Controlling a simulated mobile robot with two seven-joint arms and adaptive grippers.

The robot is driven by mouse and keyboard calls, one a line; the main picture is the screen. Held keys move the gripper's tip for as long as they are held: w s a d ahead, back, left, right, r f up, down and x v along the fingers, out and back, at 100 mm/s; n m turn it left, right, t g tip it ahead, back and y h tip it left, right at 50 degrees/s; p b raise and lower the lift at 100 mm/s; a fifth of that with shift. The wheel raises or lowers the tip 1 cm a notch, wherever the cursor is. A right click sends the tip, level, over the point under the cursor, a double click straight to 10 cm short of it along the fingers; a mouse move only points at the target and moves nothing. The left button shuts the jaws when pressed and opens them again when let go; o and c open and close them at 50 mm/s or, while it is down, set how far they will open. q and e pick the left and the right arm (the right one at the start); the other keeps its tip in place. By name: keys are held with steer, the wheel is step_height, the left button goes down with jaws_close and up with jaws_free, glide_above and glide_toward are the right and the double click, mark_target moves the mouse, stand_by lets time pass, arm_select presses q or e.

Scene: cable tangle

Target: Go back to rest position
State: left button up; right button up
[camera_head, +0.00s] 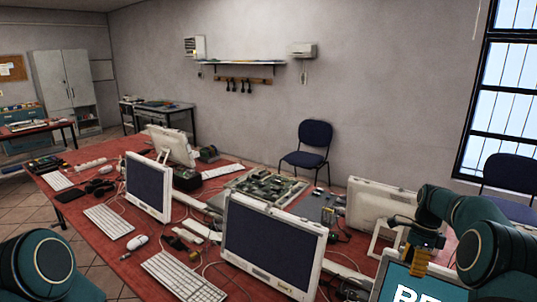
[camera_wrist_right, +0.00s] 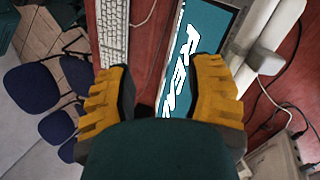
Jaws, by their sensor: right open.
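My right gripper (camera_head: 424,240) is at the right of the head view, above a lit teal screen (camera_head: 412,287) with white letters. In the right wrist view, the two yellow fingers of my right gripper (camera_wrist_right: 163,92) stand wide apart with nothing between them. The same teal screen (camera_wrist_right: 200,32) lies below and beyond the fingers, apart from them. A teal link of my left arm shows at the lower left of the head view; the left gripper is outside the picture.
A long red table (camera_head: 112,232) carries several monitors, such as a dark one (camera_head: 270,245), keyboards (camera_head: 182,276), a circuit board (camera_head: 268,186) and loose cables. A white-backed monitor (camera_head: 376,207) stands close to my right gripper. Blue chairs (camera_head: 308,142) stand behind the table.

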steer(key=s+a+f+n+t+b, duration=0.3)
steer(key=a+f+n, duration=0.7)
steer(key=a+f, duration=1)
steer(key=s+a+f+n, duration=0.1)
steer(key=s+a+f, duration=0.1)
steer(key=s, duration=0.1)
steer(key=s+a+f+n+b, duration=0.1)
steer(key=s+a+f+n, duration=0.1)
steer(key=s+a+f, duration=0.1)
steer(key=s+a+f+n+y, duration=0.1)
steer(key=s+a+f+n, duration=0.1)
steer(key=s+a, duration=0.1)
steer(key=shift+s+a+f, duration=0.15)
steer(key=shift+s+a, duration=0.05)
steer(key=shift+s, duration=0.15)
steer(key=s+a+n+t+b, duration=0.1)
steer(key=s+a+n, duration=0.4)
steer(key=s, duration=0.5)
steer(key=shift+a+f+y, duration=0.3)
steer(key=shift+a+f, duration=0.15)
steer(key=shift+a, duration=0.05)
steer(key=shift+c, duration=0.6)
steer(key=shift+d, duration=0.1)
